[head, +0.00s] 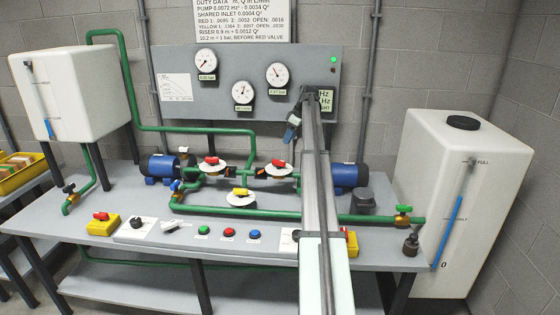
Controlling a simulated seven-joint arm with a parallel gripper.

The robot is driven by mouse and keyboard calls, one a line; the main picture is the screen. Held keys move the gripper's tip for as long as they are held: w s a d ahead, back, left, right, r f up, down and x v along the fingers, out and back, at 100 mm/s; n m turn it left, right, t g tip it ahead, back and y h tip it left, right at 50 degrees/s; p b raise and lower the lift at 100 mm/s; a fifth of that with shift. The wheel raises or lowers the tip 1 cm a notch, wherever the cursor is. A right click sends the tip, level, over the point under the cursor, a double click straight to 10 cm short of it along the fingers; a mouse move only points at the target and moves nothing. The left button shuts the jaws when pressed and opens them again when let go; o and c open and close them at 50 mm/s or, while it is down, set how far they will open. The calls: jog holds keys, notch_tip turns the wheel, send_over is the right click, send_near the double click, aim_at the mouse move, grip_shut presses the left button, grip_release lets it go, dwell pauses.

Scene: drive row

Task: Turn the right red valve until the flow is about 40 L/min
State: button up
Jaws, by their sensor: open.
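The right red valve (279,165) has a red handle on a white round dial, on the green pipework at the middle of the bench. A similar left red valve (211,162) is to its left, and a yellow-handled valve (240,194) is below, between them. Three round gauges hang on the grey panel: left (206,61), lower middle (242,93) and right (277,76). Their small labels are too small to read surely. My gripper (289,138) is open and empty, small in view, above and a little right of the right red valve, apart from it.
My arm crosses the bench and hides part of a display (327,101) and pipework. Blue pumps (160,168) (350,177) flank the valves. Green, red and blue buttons (229,232) line the front. White tanks stand left (85,95) and right (440,180).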

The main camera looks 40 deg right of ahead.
aim_at(280, 161)
jog(key=x, duration=1.3)
jog(key=shift+d+f, duration=0.1)
jog(key=shift+f, duration=0.3)
